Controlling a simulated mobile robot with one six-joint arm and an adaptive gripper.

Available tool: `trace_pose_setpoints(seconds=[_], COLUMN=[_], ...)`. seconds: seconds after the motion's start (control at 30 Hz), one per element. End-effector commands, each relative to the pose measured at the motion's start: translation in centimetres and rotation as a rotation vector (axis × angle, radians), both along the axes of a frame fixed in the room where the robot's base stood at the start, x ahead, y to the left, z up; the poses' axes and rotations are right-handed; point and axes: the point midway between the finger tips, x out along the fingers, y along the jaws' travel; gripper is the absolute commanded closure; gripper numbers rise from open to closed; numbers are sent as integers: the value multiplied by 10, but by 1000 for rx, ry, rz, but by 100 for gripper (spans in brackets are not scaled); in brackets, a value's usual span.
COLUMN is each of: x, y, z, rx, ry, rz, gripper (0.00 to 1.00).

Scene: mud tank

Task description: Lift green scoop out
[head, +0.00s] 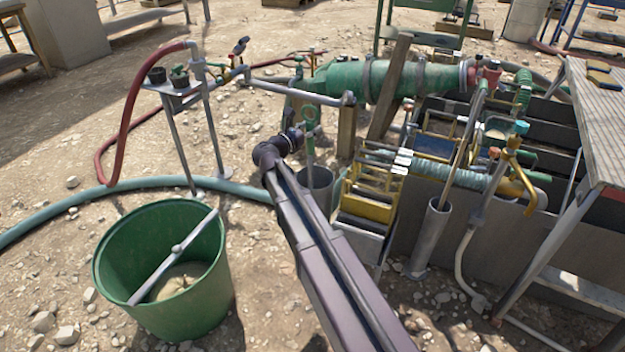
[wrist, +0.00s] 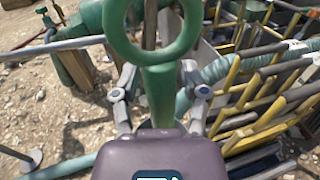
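The green scoop shows as a green ring (head: 311,116) on an upright handle in the head view. The handle goes down into a grey cylindrical holder (head: 318,182), and its lower end is hidden there. My gripper (head: 300,137) is at the handle, just below the ring. In the wrist view the ring of the green scoop (wrist: 160,60) fills the top centre. My gripper's fingers (wrist: 158,78) stand one on each side of the handle, with visible gaps, so the gripper looks open around it.
A green bucket (head: 215,285) with a bar across it stands at the front left. A yellow-railed frame (head: 372,197) and grey tank (head: 455,222) lie right of the scoop. A green cylinder (head: 415,80) lies behind. A hose (head: 150,184) crosses the stony ground.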

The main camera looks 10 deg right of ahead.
Motion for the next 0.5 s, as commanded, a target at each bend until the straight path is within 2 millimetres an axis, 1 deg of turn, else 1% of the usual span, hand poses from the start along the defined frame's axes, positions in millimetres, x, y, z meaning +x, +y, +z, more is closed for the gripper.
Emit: trace_pose_setpoints(seconds=[0.03,0.07,0.1,0.13,0.5], x=[0,0,0,0,0], y=[0,0,0,0,0], z=[0,0,0,0,1], rx=[0,0,0,0,0], ry=[0,0,0,0,0], rz=[0,0,0,0,0], gripper=[73,82,94,100,100])
